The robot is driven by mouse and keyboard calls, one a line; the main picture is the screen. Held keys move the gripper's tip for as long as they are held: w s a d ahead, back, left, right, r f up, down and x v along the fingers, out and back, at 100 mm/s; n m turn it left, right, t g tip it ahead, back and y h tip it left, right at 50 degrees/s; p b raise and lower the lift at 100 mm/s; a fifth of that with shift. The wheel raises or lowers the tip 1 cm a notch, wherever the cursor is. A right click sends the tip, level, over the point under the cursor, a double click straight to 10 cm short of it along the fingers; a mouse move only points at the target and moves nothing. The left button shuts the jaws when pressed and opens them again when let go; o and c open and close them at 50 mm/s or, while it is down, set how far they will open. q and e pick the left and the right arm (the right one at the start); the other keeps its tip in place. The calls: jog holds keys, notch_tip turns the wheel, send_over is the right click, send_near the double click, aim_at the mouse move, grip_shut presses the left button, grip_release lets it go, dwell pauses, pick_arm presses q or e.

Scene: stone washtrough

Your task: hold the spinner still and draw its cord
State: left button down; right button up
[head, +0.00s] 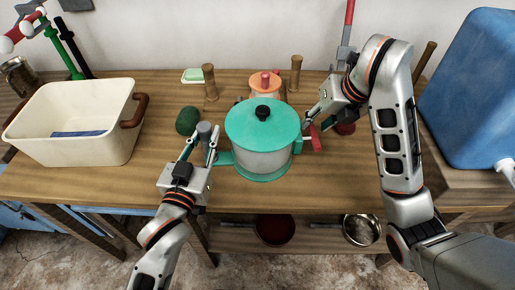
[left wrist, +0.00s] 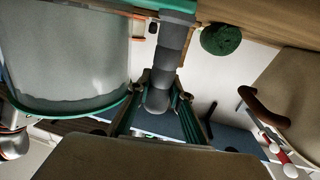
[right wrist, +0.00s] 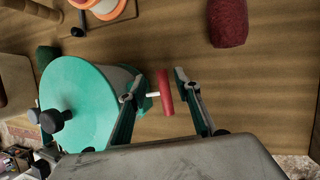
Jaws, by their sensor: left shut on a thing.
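The spinner (head: 262,155) is a pale tub with a teal lid, black knob and teal base, upright on the wooden table. A grey post-like grip (head: 205,130) stands at its left side. My left gripper (head: 200,150) is shut on this grip; the left wrist view shows the grip (left wrist: 160,97) between its fingers. The red cord handle (head: 316,138) sticks out at the spinner's right on a short pale stem. My right gripper (right wrist: 165,88) is open, with the red handle (right wrist: 165,93) showing between its separated fingers; contact is not visible.
A cream basin (head: 75,130) stands at the left and a blue water container (head: 475,90) at the right. A green ball-like thing (head: 187,121), wooden pegs (head: 209,82) and an orange-topped pot (head: 265,82) stand near the spinner. A dark red object (right wrist: 228,22) lies beyond my right gripper.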

jog(key=shift+r, duration=2.7)
pick_arm(q)
jog(key=c, duration=1.7)
grip_release()
jog(key=shift+s, duration=0.1)
jog(key=s, duration=0.4)
jog(key=s+a, duration=0.1)
jog(key=s, duration=0.2)
jog(key=s+a, duration=0.1)
jog(key=s, duration=0.3)
jog(key=shift+s, duration=0.35)
jog(key=shift+s, duration=0.1)
pick_arm(e)
jog(key=shift+s, duration=0.15)
